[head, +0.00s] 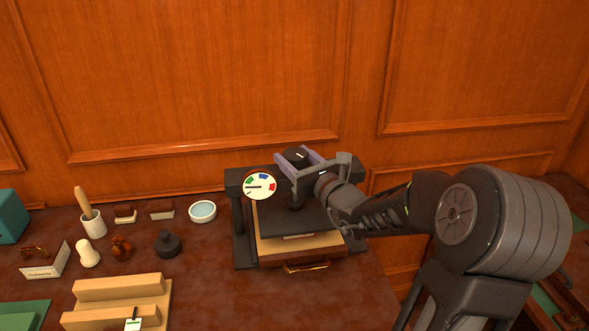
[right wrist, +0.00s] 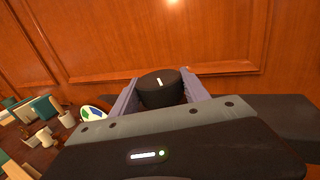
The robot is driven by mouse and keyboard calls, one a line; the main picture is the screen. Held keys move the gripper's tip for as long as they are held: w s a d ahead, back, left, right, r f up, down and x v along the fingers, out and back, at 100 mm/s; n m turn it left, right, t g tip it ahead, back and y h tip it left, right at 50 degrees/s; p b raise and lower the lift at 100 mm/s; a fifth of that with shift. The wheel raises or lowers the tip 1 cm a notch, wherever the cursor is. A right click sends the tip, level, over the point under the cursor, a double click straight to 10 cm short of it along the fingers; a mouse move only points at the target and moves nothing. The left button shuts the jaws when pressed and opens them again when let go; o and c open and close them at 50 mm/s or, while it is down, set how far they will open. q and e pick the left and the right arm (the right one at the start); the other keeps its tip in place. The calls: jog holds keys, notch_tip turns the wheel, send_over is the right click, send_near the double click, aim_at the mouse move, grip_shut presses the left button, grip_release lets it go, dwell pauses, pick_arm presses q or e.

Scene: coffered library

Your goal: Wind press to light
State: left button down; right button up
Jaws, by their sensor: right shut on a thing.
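The dark press (head: 237,225) stands at the back of the desk. Its round white dial (head: 260,186) has green, blue and red marks, and its needle points left, near the green mark. The dark round knob (head: 296,154) tops the press, and its white line shows in the right wrist view (right wrist: 160,90). My right gripper (head: 299,162) is shut on the knob, one purple finger on each side. The dark plate (head: 275,225) sits above a wooden base with a brass handle (head: 306,267). My left gripper is out of view.
A white dish (head: 203,211), a dark weight (head: 168,243), a brush cup (head: 93,225) and other small desk things stand left of the press. A stepped wooden rack (head: 118,290) is at front left. A panelled wall stands close behind.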

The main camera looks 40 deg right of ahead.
aim_at(301, 164)
jog(key=shift+r, duration=0.1)
jog(key=o, duration=1.4)
jog(key=shift+c, duration=0.2)
jog(key=shift+s, duration=0.1)
jog(key=s, duration=0.5)
jog(key=s+a+b, duration=0.1)
jog(key=s, duration=0.1)
jog(key=shift+s+a, duration=0.1)
jog(key=shift+s, duration=0.15)
